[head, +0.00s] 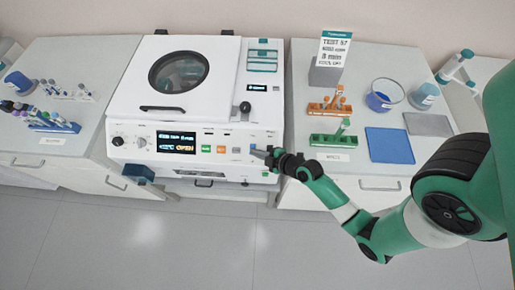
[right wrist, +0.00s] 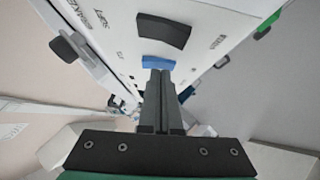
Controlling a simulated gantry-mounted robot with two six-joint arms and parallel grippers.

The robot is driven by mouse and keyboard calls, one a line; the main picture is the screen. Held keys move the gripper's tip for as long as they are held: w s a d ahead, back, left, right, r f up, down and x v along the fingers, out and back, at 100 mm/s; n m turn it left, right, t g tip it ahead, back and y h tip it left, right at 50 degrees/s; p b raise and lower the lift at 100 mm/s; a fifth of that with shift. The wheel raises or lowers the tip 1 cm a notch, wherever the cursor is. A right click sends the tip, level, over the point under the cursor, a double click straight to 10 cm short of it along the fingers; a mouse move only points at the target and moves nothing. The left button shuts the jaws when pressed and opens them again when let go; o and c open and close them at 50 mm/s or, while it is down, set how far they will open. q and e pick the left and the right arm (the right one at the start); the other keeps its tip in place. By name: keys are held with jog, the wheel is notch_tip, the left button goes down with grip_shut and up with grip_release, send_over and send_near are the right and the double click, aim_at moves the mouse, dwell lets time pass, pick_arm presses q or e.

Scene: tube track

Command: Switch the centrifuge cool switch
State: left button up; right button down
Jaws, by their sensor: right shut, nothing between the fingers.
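The white centrifuge (head: 190,100) stands in the middle, with its lid shut and a round dark window on top. Its front panel has a lit display (head: 176,142) and a row of small coloured buttons. A blue switch (right wrist: 158,62) shows in the right wrist view, below a dark rectangular part. I cannot read a cool label. My right gripper (head: 262,154) is shut and empty at the right end of the panel. In the wrist view its fingertips (right wrist: 158,74) are right at the blue switch's lower edge; I cannot tell whether they touch. My left gripper is not in view.
A green tube rack (head: 325,141) and an orange rack (head: 322,110) stand on the right counter, with a blue mat (head: 390,146) and a glass beaker. A blue rack (head: 58,127) is on the left counter. The floor (head: 150,240) in front is clear.

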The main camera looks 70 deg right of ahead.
jog(key=w+a+r+p+v, duration=0.1)
jog(key=p+v, duration=0.2)
jog(key=v, duration=1)
jog(key=shift+w+a+r+p, duration=0.2)
jog(key=shift+w+a+p, duration=0.1)
jog(key=shift+a+p, duration=0.1)
jog(key=shift+w+d+r+p, duration=0.25)
jog(key=shift+d+r+p, duration=0.25)
jog(key=shift+p, duration=0.25)
